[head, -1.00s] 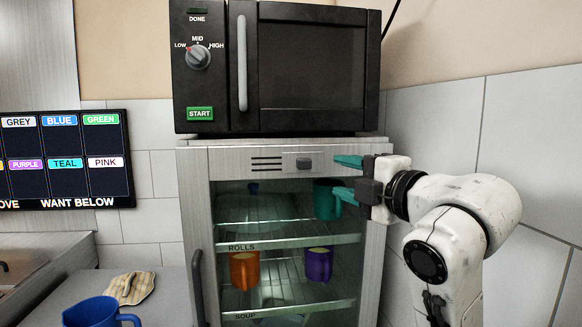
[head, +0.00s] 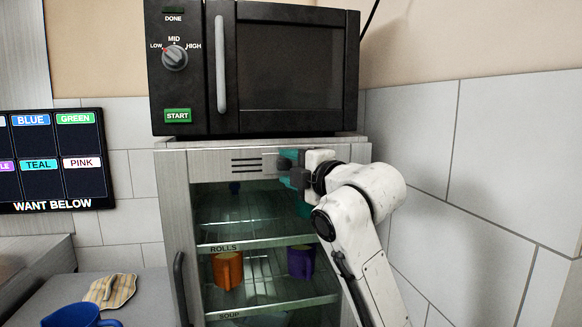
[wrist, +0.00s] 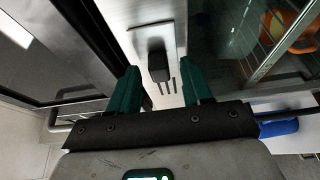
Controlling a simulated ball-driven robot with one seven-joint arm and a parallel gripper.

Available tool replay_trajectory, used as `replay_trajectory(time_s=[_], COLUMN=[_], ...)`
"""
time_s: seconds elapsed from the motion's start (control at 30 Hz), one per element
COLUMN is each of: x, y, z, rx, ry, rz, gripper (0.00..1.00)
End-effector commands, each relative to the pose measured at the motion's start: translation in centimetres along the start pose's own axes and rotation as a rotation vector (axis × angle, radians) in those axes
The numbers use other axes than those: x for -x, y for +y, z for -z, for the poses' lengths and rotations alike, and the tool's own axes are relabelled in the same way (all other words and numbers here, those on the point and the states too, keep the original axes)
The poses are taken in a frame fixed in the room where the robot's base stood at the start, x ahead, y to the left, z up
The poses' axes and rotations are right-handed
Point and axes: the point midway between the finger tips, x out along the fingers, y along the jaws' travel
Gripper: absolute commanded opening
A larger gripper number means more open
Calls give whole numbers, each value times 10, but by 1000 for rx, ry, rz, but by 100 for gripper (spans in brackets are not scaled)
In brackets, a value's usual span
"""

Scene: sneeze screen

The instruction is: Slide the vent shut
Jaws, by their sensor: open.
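The vent is a set of dark slots (head: 246,165) in the steel strip across the top of the glass-front cabinet. A small dark slider knob (wrist: 157,65) stands out from this strip in the wrist view, with the slots close beside it. In the head view the knob is mostly hidden by my fingers. My gripper (head: 283,166) is at the strip, to the right of the slots. Its two teal fingers (wrist: 160,82) are open, one on each side of the knob in the wrist view. I cannot tell whether either finger touches it.
A black microwave (head: 290,70) stands on top of the cabinet, just above my gripper. Inside the cabinet are an orange mug (head: 227,270) and a purple mug (head: 301,261). A blue mug (head: 75,316) and a folded cloth (head: 110,290) are on the left counter. A tiled wall is at right.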

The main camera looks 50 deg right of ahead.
Motion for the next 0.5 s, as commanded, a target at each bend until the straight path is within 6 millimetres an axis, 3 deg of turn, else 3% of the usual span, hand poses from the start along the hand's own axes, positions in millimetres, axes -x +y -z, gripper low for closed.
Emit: replay_trajectory(time_s=[0.13,0.5], x=[0,0], y=[0,0], z=[0,0], rx=[0,0], ry=[0,0], rz=[0,1], gripper=[48,13])
